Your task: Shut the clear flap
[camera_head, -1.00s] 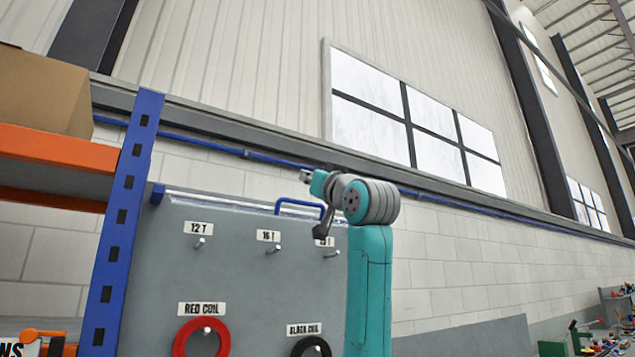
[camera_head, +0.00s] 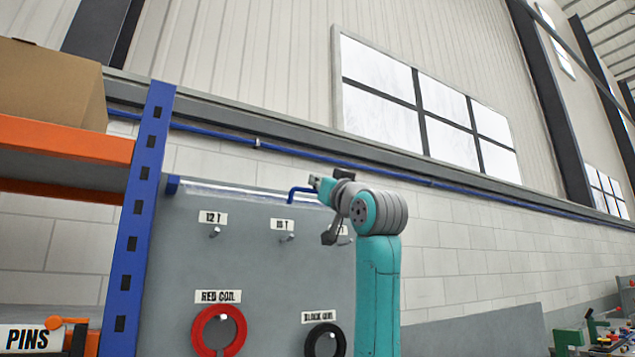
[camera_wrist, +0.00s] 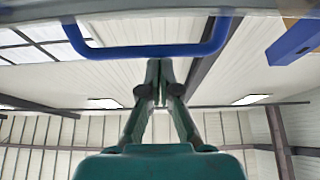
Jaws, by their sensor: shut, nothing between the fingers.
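The clear flap (camera_head: 240,190) shows as a thin pale strip along the top of the grey board, seen almost edge-on, so its angle is hard to tell. Its blue handle (camera_head: 300,190) stands at the strip's right part. My gripper (camera_head: 316,182) is beside the handle and covers its right end. In the wrist view the handle (camera_wrist: 150,51) crosses above my shut, empty fingertips (camera_wrist: 160,64). The tips are very close to the bar; whether they touch it I cannot tell. A pale band of the flap (camera_wrist: 150,28) lies behind the handle.
The grey board (camera_head: 260,260) carries labelled pegs, a red coil (camera_head: 198,335) and a black coil (camera_head: 312,342). A blue rack post (camera_head: 140,230) with an orange beam (camera_head: 60,142) and a cardboard box (camera_head: 50,90) stands at left. Open space lies above the board.

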